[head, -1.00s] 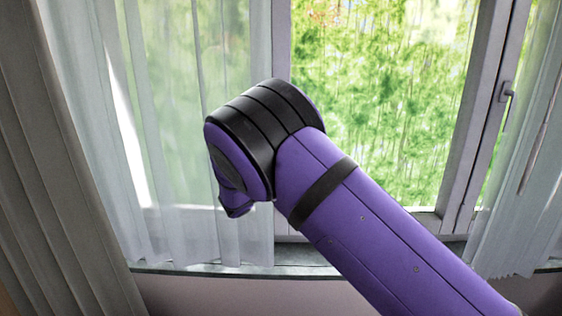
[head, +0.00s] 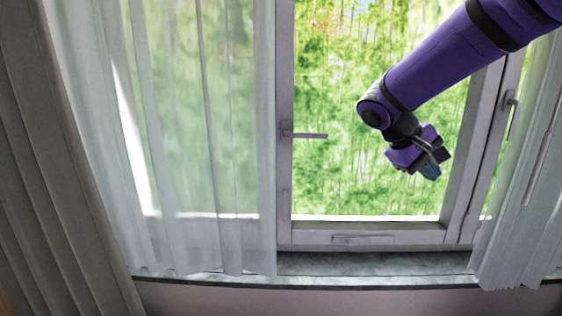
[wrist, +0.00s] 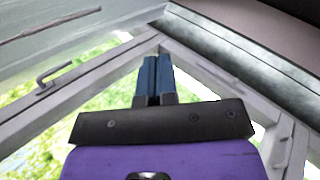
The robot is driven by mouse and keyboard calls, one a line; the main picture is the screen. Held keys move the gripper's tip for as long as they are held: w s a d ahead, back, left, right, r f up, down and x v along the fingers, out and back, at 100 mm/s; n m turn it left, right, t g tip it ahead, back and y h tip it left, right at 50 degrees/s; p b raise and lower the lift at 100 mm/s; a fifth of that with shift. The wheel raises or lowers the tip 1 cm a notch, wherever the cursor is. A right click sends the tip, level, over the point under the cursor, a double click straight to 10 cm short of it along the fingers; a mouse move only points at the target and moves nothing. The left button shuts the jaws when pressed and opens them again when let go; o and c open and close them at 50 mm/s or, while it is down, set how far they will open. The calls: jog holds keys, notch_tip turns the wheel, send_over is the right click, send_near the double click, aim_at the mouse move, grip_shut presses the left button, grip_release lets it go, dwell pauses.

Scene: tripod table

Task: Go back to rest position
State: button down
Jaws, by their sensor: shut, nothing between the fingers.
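My gripper (head: 430,170) hangs at the end of my purple arm in the right half of the head view, in front of the window pane. Its blue fingers point down and to the right. In the wrist view the two blue fingers (wrist: 155,78) lie side by side, shut with nothing between them. No object is held.
A window frame (head: 365,238) with a handle (head: 304,135) stands behind the arm. A sheer curtain (head: 185,150) hangs at left and another (head: 530,180) at right. A grey drape (head: 65,190) is at the far left. The sill (head: 360,268) is bare.

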jog(key=s+r+m+t+y, duration=0.2)
jog(key=s+t+y, duration=0.3)
jog(key=s, duration=1.9)
jog(key=m+y, duration=0.1)
jog(key=y, duration=0.2)
jog(key=shift+a+r, duration=0.15)
jog(key=shift+r, duration=0.05)
